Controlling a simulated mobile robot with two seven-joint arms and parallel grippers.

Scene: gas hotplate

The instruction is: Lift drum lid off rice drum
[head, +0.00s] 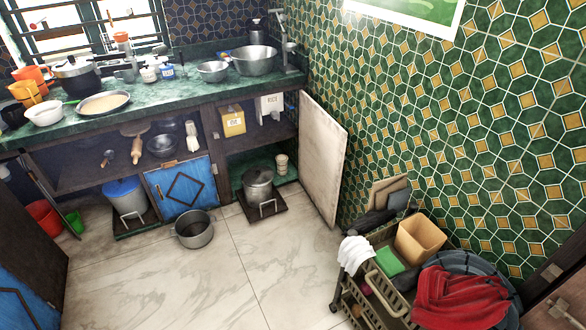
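A pale grey-white drum (128,202) with a blue lid (121,188) stands low under the counter at the left, and it looks like the rice drum. The lid sits on top of the drum. The drum rests on a low dark board with a metal handle in front of it. Its contents are hidden. Neither of my grippers is in the head view.
A blue cabinet door (184,189) is right of the drum. A grey pot (194,229) stands on the tiled floor (160,285), which is mostly clear. A pale door (322,158) hangs open. A loaded basket cart (373,300) stands at right.

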